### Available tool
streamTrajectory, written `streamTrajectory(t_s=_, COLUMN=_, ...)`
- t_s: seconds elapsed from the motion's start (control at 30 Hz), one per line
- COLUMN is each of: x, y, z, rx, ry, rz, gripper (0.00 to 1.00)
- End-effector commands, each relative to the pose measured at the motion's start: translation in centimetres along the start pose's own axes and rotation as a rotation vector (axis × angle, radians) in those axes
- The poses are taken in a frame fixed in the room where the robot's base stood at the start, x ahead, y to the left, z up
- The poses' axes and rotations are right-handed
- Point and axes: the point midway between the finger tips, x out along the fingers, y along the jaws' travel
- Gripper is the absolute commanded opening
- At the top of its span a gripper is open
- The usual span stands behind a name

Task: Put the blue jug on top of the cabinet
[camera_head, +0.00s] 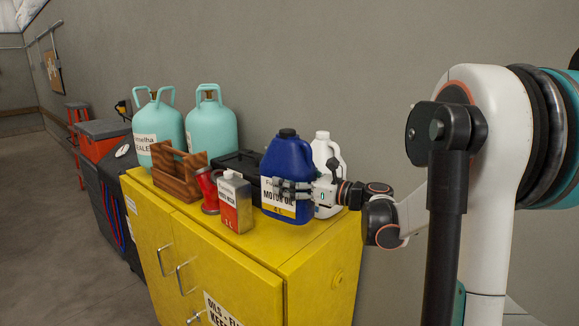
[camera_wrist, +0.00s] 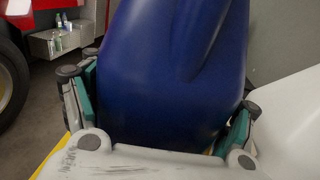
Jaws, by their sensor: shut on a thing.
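The blue jug (camera_head: 289,165), with a black cap and a motor oil label, is upright at the right end of the yellow cabinet's top (camera_head: 300,245). My gripper (camera_head: 288,190) is shut on it from the right, with its fingers across the label. In the wrist view the blue jug (camera_wrist: 175,75) fills the middle, and the gripper's pads (camera_wrist: 160,120) are on both sides of its body. The jug's base is at or just above the cabinet top; I cannot tell if it touches.
A white jug (camera_head: 325,160) stands close behind the blue jug. A metal can (camera_head: 235,203), a red can (camera_head: 208,190), a wooden carrier (camera_head: 178,172), a black case (camera_head: 238,162) and two teal tanks (camera_head: 211,127) crowd the left. The cabinet's front right top is clear.

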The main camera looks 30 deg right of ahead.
Motion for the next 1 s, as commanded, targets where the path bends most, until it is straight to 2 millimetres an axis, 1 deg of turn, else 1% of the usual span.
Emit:
streamTrajectory(t_s=0.03, x=0.0, y=0.0, z=-0.9, rx=0.001, ry=-0.003, rz=0.0, gripper=0.12)
streamTrajectory(t_s=0.13, x=0.0, y=0.0, z=-2.2, rx=0.001, ry=-0.003, rz=0.0, gripper=0.12)
streamTrajectory(t_s=0.23, x=0.0, y=0.0, z=-3.0, rx=0.001, ry=-0.003, rz=0.0, gripper=0.12)
streamTrajectory(t_s=0.47, x=0.0, y=-0.1, z=-3.9, rx=0.001, ry=-0.003, rz=0.0, gripper=0.12)
streamTrajectory(t_s=0.73, x=0.0, y=0.0, z=-7.1, rx=0.001, ry=-0.003, rz=0.0, gripper=0.12)
streamTrajectory(t_s=0.83, x=0.0, y=0.0, z=-7.7, rx=0.001, ry=-0.003, rz=0.0, gripper=0.12)
streamTrajectory(t_s=1.0, x=0.0, y=0.0, z=-7.6, rx=0.001, ry=-0.003, rz=0.0, gripper=0.12)
